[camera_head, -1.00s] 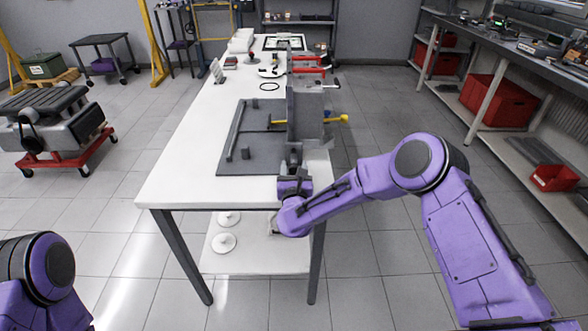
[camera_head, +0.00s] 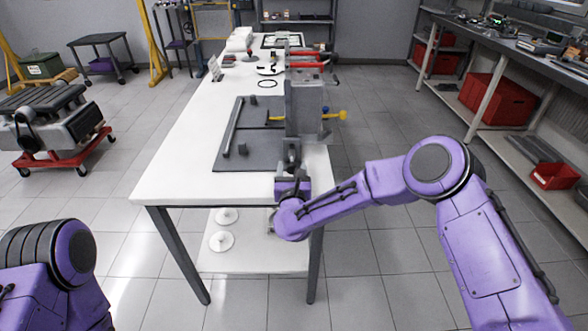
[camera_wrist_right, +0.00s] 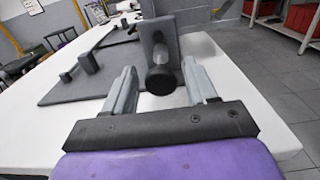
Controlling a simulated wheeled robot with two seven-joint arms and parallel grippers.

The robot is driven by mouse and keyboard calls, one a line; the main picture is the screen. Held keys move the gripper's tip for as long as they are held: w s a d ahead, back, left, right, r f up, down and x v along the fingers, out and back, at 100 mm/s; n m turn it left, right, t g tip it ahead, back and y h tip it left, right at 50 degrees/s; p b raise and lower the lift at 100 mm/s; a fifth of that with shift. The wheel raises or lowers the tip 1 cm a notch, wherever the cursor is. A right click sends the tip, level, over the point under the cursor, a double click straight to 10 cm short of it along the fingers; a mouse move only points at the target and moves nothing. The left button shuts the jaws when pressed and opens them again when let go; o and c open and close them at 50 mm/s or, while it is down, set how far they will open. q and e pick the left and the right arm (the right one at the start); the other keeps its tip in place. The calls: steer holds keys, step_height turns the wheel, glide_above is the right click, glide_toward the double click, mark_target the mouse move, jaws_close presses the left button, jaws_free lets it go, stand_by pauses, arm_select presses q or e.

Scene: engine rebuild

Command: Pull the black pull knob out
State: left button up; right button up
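The black pull knob (camera_wrist_right: 161,80) sticks out toward me from an upright grey plate (camera_wrist_right: 158,38) on the fixture, shown in the right wrist view. My right gripper (camera_wrist_right: 163,88) is open, with one finger on each side of the knob and a visible gap on both sides. In the head view, the right gripper (camera_head: 291,168) is at the near end of the grey fixture (camera_head: 305,108), over the table's front right corner; the knob is too small to make out clearly there. My left arm shows at the lower left, but its gripper is out of view.
A yellow handle (camera_head: 336,115) sticks out to the fixture's right. Red-handled parts (camera_head: 305,65) lie farther back. The table's left side is clear.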

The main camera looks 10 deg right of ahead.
steer(key=s+a+b, duration=0.2)
steer(key=s, duration=0.8)
steer(key=shift+s, duration=0.2)
